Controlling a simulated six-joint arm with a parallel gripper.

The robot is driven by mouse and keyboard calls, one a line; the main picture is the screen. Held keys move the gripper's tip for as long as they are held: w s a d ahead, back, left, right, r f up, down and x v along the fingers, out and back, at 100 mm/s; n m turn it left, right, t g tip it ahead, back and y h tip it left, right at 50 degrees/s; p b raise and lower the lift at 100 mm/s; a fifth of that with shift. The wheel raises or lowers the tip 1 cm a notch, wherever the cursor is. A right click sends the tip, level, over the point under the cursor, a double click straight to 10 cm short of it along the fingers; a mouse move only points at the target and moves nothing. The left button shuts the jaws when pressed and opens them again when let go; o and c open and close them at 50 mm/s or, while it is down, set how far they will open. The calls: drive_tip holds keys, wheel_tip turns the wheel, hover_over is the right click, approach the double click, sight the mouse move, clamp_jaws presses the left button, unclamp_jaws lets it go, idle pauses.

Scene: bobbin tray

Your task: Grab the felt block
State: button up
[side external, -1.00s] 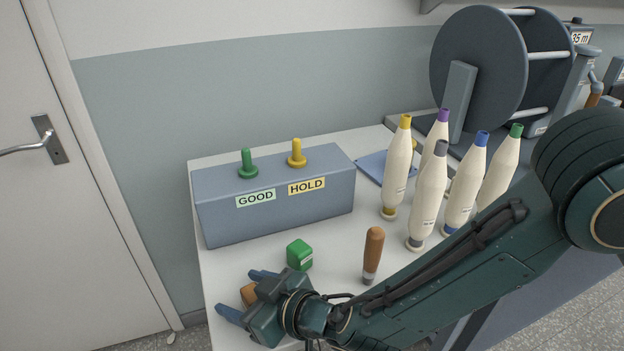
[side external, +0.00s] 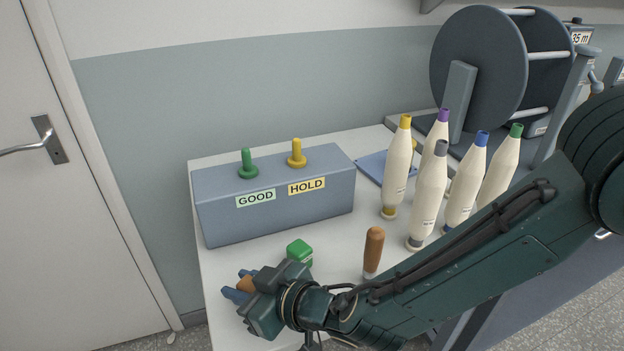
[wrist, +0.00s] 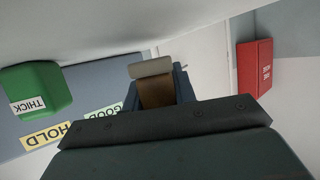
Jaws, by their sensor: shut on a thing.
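The felt block (side external: 245,284) is a small brown block at the front left of the table. In the wrist view the felt block (wrist: 156,94) shows a pale grey layer on its far end. My gripper (side external: 239,287) is shut on it, with a blue finger on each side. In the wrist view my gripper (wrist: 157,88) has the block between its fingers, and the gripper body hides the near part. I cannot tell whether the block touches the table.
A green block (side external: 299,252), marked THICK in the wrist view, stands close by. A brown-handled tool (side external: 373,252) stands upright to the right. Behind is a blue-grey box (side external: 275,205) with GOOD and HOLD labels. Several bobbins (side external: 428,195) stand at right. A red box (wrist: 255,68) shows in the wrist view.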

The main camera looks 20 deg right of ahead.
sight(244, 279)
wheel_tip(244, 279, up, 18)
idle(0.5)
drive_tip(key=shift+d, duration=0.15)
idle(0.4)
